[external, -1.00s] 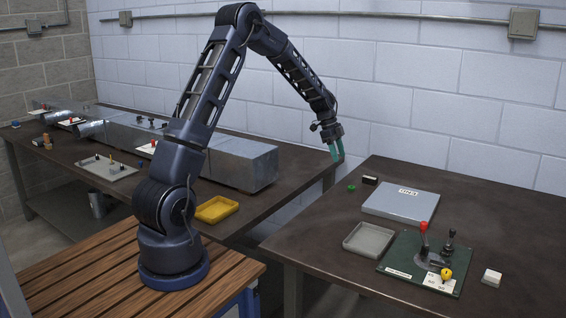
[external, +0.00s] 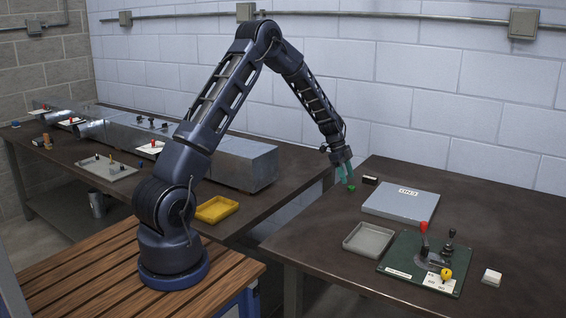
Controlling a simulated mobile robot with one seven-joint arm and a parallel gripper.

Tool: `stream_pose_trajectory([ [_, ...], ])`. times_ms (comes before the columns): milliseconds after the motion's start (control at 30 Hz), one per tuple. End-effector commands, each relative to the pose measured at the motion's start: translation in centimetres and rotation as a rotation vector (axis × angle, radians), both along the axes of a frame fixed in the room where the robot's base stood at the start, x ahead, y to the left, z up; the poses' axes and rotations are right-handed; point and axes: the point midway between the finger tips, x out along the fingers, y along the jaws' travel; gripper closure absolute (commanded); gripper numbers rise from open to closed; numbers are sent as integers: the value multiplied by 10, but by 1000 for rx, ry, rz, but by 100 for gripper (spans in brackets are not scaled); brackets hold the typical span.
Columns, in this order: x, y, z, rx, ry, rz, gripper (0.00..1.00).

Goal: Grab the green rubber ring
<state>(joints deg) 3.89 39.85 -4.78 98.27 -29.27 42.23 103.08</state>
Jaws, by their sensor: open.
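The green rubber ring (external: 351,188) is a small green piece lying on the right-hand dark table, near its back left edge. My gripper (external: 345,178) points down with its teal fingers just above and slightly left of the ring. The fingers are open. At this size I cannot tell whether a fingertip touches the ring or how the fingers line up with it.
A small black block (external: 371,180) lies close to the right of the ring. A flat grey labelled box (external: 400,203), an empty grey tray (external: 368,241) and a green lever panel (external: 420,264) stand further right and forward.

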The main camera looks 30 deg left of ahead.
Motion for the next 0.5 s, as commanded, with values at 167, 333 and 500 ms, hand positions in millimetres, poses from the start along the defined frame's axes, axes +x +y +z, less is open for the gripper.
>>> stream_pose_trajectory([
  [167,2,-12,-24,1,1,-1,48],
  [333,2,-15,-33,0,-1,1,48],
  [500,2,-15,-32,0,-1,1,50],
])
